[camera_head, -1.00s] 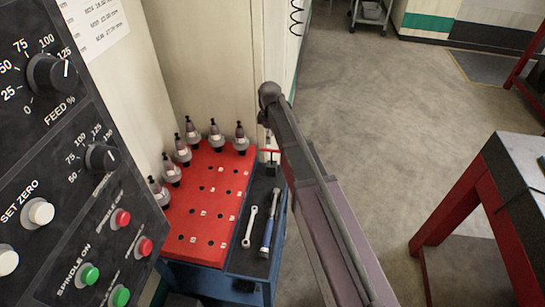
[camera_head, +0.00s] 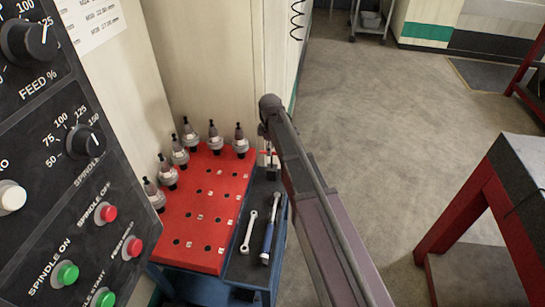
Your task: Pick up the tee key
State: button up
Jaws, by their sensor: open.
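The tee key (camera_head: 273,153), with a small red crossbar, stands at the far end of the dark tool tray (camera_head: 246,262), beside the red rack. My gripper (camera_head: 267,147) hangs below the end of my arm, right at the red crossbar, and partly covers it. The gripper is open. It is small in this view, and I cannot tell whether the fingers are around the bar or touching it.
A wrench (camera_head: 249,230) and a blue-handled tool (camera_head: 268,240) lie on the tray. The red rack (camera_head: 200,225) holds several tool holders along its back and left edges. A control panel (camera_head: 60,200) stands at left, a red-legged table (camera_head: 470,215) at right.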

aim_at(272, 165)
jog(key=shift+s+d+f+b, duration=0.15)
jog(key=shift+f+b, duration=2.45)
jog(key=shift+b, duration=0.05)
grip_shut()
